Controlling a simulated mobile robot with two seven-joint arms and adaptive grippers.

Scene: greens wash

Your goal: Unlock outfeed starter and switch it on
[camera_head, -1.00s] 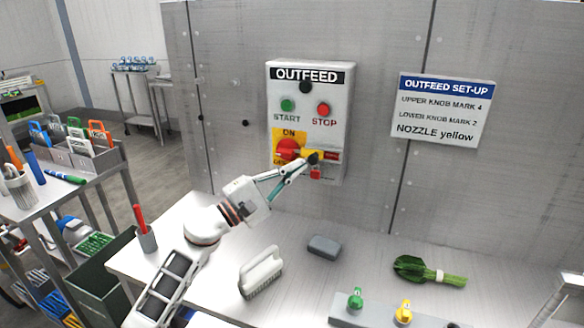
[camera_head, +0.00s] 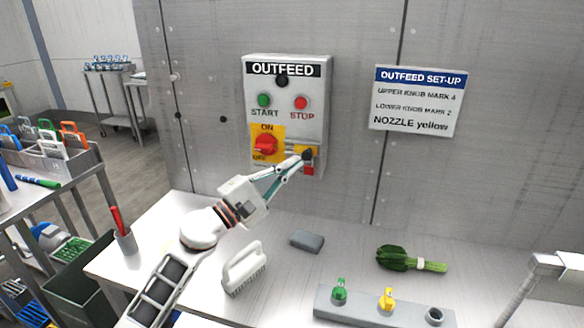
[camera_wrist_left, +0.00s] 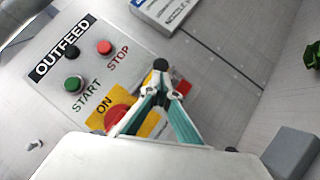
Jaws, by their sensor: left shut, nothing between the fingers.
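The OUTFEED starter box (camera_head: 312,110) is mounted on the grey wall, with a green START button (camera_head: 264,101) and a red STOP button (camera_head: 302,102). Below them a red rotary handle (camera_head: 264,145) sits on a yellow ON/OFF plate; its exact setting is hard to read. To its right is a yellow slide (camera_head: 299,150) on a grey bar, with a red piece (camera_head: 309,171) just below. My left gripper (camera_head: 307,155) is shut and empty, its tips at the slide and partly hiding it. The tips also show in the left wrist view (camera_wrist_left: 160,68). My right gripper is out of view.
An OUTFEED SET-UP sign (camera_head: 418,101) hangs right of the box. On the bench (camera_head: 190,270) are a white brush (camera_head: 245,268), a grey block (camera_head: 307,241), bundled greens (camera_head: 405,259) and a nozzle rack (camera_head: 360,312). A cup (camera_head: 126,243) stands at left.

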